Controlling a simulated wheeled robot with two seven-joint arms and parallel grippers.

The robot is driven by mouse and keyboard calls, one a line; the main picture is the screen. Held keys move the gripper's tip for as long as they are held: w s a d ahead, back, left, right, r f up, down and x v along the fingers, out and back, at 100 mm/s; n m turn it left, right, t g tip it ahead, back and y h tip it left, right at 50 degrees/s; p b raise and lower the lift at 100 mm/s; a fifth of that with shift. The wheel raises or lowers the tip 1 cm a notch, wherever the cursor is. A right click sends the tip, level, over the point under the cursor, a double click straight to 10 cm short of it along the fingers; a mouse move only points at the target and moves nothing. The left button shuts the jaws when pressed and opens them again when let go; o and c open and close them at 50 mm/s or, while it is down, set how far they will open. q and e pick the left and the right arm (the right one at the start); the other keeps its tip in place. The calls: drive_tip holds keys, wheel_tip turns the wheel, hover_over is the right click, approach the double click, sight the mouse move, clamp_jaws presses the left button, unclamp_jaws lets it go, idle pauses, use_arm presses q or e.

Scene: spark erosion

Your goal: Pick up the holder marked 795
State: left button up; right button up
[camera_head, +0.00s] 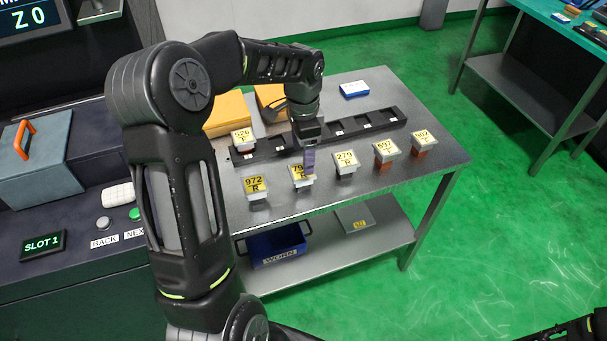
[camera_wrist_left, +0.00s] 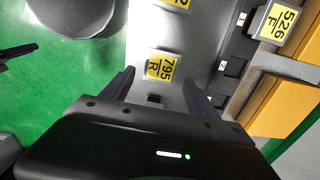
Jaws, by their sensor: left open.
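The holder marked 795 R (camera_head: 297,183) stands in the front row on the grey metal table, a pale block with a yellow label. In the head view my left gripper (camera_head: 309,160) is just above and behind it, covering part of its label. In the left wrist view the 795 holder (camera_wrist_left: 164,66) lies between the two dark fingertips of my open left gripper (camera_wrist_left: 159,77). Nothing is held. I cannot tell how far the fingertips are above the holder.
Holder 972 (camera_head: 256,187) stands to the left, 279 (camera_head: 345,161) to the right, then 697 (camera_head: 385,150) and another (camera_head: 424,140). Behind are holder 526 (camera_head: 243,138), a black slotted rack (camera_head: 375,125) and orange blocks (camera_head: 226,112). A blue bin (camera_head: 272,246) sits on the lower shelf.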

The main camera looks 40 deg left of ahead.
sight(302, 183)
use_arm(q)
drive_tip(key=shift+f, duration=1.35)
drive_tip(key=shift+w, duration=0.1)
drive_tip(key=shift+f+p, duration=0.25)
drive_tip(key=shift+p, duration=0.1)
drive_tip(key=shift+a+f+p, duration=0.2)
drive_tip(key=shift+f+p, duration=0.45)
drive_tip(key=shift+f, duration=1.7)
drive_tip(key=shift+c, duration=0.2)
clamp_jaws()
